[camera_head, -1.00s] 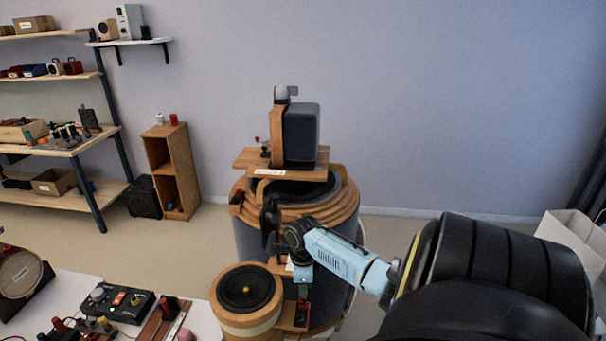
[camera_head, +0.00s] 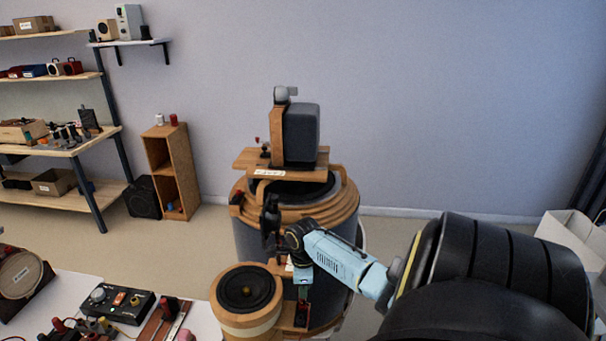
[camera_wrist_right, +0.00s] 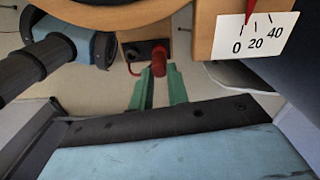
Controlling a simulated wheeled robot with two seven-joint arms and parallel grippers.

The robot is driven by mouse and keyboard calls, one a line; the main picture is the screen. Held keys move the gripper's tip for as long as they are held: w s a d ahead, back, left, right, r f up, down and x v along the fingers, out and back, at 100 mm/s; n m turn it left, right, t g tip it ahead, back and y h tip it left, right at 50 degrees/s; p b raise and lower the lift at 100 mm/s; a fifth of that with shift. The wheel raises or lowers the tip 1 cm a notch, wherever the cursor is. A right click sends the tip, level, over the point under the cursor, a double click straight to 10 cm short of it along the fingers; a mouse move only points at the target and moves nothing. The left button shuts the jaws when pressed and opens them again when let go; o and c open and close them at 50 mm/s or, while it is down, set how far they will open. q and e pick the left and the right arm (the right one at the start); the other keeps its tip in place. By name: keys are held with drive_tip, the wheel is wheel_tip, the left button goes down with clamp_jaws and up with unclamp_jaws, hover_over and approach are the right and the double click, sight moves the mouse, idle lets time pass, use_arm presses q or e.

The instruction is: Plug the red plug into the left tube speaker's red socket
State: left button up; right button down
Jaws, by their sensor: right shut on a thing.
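My right gripper (camera_head: 302,291) reaches down beside a round wooden-rimmed tube speaker (camera_head: 224,308) with a black cone. In the right wrist view, its green fingers (camera_wrist_right: 158,88) are shut on the red plug (camera_wrist_right: 165,74). The plug points at a wooden terminal block (camera_wrist_right: 147,17) with dark sockets (camera_wrist_right: 132,52), close to the right-hand one. I cannot tell whether the plug is inside, and the red socket's opening is hidden behind it. My left gripper is not in view.
A larger grey tube speaker (camera_head: 250,237) with wooden rings stands behind my right gripper. A white table (camera_head: 70,289) at lower left holds a black control box (camera_head: 117,303) and several small parts. Shelves stand at the far left.

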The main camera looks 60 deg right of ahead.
drive_tip(key=shift+f+b, duration=0.4)
drive_tip(key=shift+f, duration=0.5)
idle(0.5)
drive_tip(key=c, duration=1.3)
unclamp_jaws()
drive_tip(key=shift+r, duration=0.1)
drive_tip(key=shift+r+p, duration=0.45)
drive_tip(key=shift+r, duration=3.25)
